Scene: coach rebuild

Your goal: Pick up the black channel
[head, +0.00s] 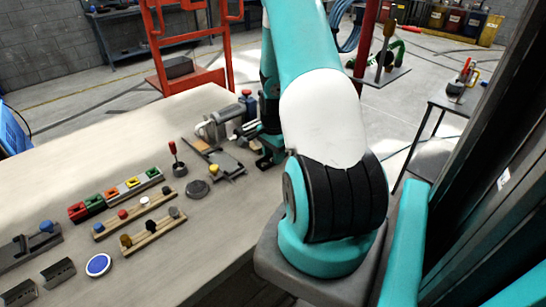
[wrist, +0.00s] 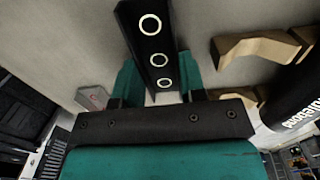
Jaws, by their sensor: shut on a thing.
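The black channel (wrist: 152,40) is a long dark bar with three pale rings along its face. In the wrist view it stands out between the two teal fingers of my gripper (wrist: 158,78), which are shut on it. In the head view my gripper (head: 270,143) is at the far right part of the workbench (head: 205,235), partly hidden behind my arm. I cannot make out the channel clearly there, nor tell whether it touches the bench.
A grey cylindrical device (head: 218,125) and a dark bracket with a yellow knob (head: 214,168) are left of my gripper. Coloured blocks (head: 110,195), knobbed wooden strips (head: 152,232) and a blue-white disc (head: 98,265) lie farther left. Tan angled pieces (wrist: 250,47) show in the wrist view.

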